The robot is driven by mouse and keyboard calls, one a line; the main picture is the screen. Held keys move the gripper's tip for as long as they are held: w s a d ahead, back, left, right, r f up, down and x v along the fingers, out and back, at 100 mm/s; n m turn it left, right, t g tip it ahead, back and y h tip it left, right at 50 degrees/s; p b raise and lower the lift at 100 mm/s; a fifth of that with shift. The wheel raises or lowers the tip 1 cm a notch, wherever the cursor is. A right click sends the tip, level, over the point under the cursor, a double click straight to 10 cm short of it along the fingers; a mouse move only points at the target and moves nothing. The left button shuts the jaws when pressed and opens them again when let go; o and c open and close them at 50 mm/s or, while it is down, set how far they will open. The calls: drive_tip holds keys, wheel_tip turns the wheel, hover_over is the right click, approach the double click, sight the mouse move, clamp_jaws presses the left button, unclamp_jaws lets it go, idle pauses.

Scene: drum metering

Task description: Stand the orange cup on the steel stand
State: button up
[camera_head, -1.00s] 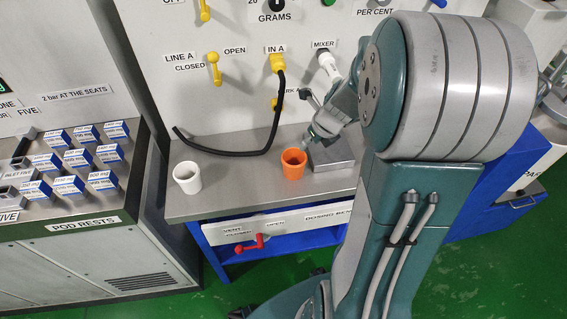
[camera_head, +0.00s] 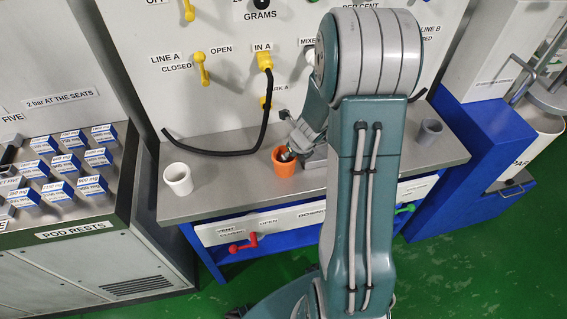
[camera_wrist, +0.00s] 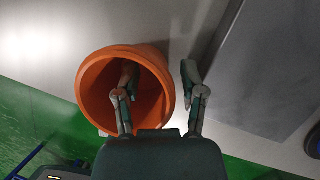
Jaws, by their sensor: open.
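The orange cup (camera_head: 284,163) stands upright on the steel bench top, mouth up. In the wrist view the cup (camera_wrist: 87,100) shows its open mouth. My gripper (camera_wrist: 159,74) is open and straddles the cup's right wall: one finger is inside the mouth, the other outside on the right. A gap shows between the outer finger and the wall. In the head view my gripper (camera_head: 288,154) is at the cup's mouth. The steel stand (camera_head: 318,158), a low grey block, is just right of the cup, partly hidden by my arm. It also shows in the wrist view (camera_wrist: 265,60).
A white cup (camera_head: 178,180) stands left on the bench (camera_head: 225,196), and a grey cup (camera_head: 430,131) stands right. A black hose (camera_head: 262,120) hangs from the panel behind. Blue-and-white boxes (camera_head: 60,165) sit on the left cabinet. Bench between white and orange cups is clear.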

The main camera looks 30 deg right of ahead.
drive_tip(key=shift+d+f, duration=0.1)
drive_tip(key=shift+d, duration=0.2)
drive_tip(key=shift+c, duration=0.9)
drive_tip(key=shift+a, duration=0.1)
drive_tip(key=c, duration=0.5)
drive_tip(key=shift+a, duration=0.25)
clamp_jaws()
drive_tip(key=shift+d, duration=0.15)
